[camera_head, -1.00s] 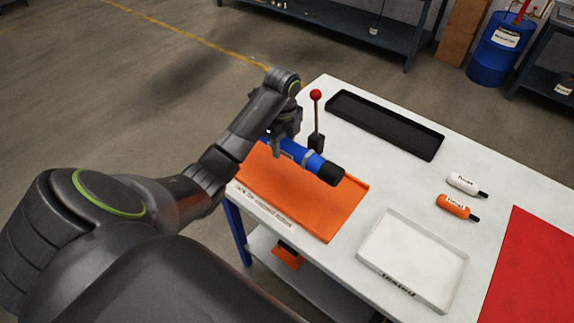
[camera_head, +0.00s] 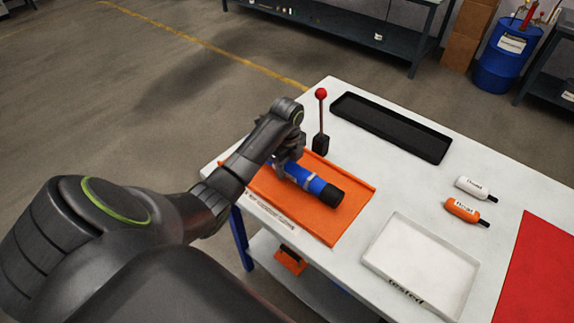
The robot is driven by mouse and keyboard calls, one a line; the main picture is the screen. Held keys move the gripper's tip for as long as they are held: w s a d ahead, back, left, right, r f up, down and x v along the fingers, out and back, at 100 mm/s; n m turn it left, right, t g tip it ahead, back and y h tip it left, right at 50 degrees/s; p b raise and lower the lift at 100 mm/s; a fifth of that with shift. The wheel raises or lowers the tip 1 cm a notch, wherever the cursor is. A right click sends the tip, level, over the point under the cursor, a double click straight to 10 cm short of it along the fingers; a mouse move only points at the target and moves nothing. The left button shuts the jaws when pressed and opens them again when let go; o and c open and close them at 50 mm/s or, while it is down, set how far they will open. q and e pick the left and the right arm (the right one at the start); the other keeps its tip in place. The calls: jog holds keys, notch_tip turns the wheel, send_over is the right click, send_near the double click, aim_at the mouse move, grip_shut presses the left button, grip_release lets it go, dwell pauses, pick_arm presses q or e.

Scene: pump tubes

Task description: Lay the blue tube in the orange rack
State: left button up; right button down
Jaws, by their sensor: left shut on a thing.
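The blue tube (camera_head: 318,186) has a black end cap and a grey band. It lies tilted across the orange rack (camera_head: 322,223), a flat orange tray at the table's left end. My left gripper (camera_head: 290,168) is shut on the tube near its far left end, partly hiding that end. The tube is over the rack and low; I cannot tell whether it touches the rack's floor. My right gripper is not in view.
A red-knobbed lever (camera_head: 321,125) stands close behind the rack. A black tray (camera_head: 391,128) lies at the back, a white tray (camera_head: 447,241) at the front right. A white bottle (camera_head: 473,187), an orange bottle (camera_head: 462,211) and a red mat (camera_head: 541,268) are to the right.

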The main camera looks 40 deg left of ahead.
pick_arm(q)
jog(key=o, duration=1.2)
jog(key=shift+f, duration=0.1)
notch_tip(320, 180, up, 5)
jog(key=shift+f, duration=0.1)
notch_tip(320, 180, up, 6)
jog(key=p, duration=0.5)
jog(key=shift+r+p, duration=0.6)
jog(key=shift+r, duration=0.15)
